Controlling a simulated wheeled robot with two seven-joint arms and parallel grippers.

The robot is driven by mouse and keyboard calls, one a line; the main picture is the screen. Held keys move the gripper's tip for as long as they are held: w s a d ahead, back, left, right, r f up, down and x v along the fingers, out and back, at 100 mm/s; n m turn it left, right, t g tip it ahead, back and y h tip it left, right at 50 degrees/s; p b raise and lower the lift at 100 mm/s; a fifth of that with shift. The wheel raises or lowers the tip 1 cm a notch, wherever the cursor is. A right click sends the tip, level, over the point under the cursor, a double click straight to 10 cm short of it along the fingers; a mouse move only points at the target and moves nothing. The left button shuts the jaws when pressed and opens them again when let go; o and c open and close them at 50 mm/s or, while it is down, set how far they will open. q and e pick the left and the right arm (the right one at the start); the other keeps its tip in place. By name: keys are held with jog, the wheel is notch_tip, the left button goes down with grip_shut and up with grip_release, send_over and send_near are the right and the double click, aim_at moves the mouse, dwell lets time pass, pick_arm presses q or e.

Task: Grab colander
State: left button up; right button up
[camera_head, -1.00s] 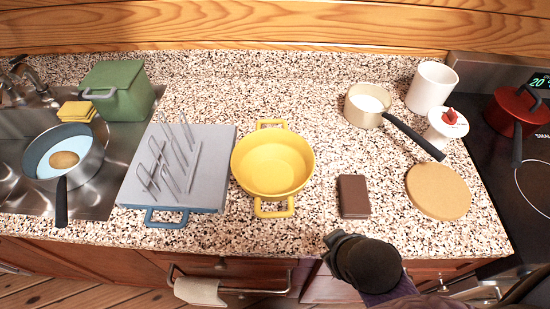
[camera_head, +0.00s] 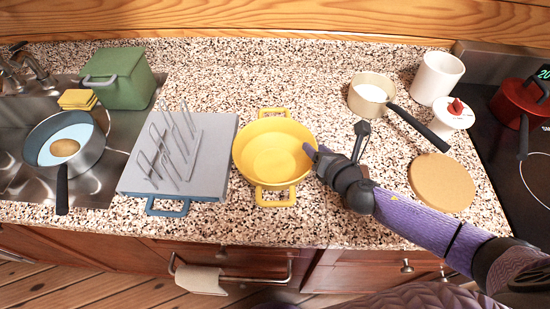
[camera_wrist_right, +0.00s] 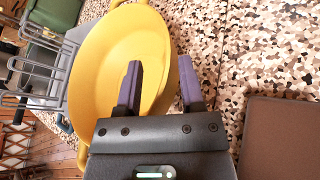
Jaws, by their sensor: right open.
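The colander (camera_head: 272,150) is a yellow round bowl with a handle at its far side and one at its near side. It stands upright on the speckled counter, right of the dish rack. My right gripper (camera_head: 335,138) is open at the colander's right edge, one finger overlapping the rim in the head view. In the right wrist view the colander (camera_wrist_right: 105,70) fills the left half. There the right gripper (camera_wrist_right: 160,67) has one finger over the bowl and the other outside the rim. I cannot tell whether they touch it. My left gripper is not in view.
A grey dish rack (camera_head: 212,165) stands close left of the colander. A cream saucepan (camera_head: 369,96) and a round tan board (camera_head: 441,183) lie to the right. A brown block (camera_wrist_right: 280,140) shows in the right wrist view. The counter behind the colander is clear.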

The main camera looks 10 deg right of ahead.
jog(key=shift+x, duration=1.2)
grip_shut()
dwell(0.4)
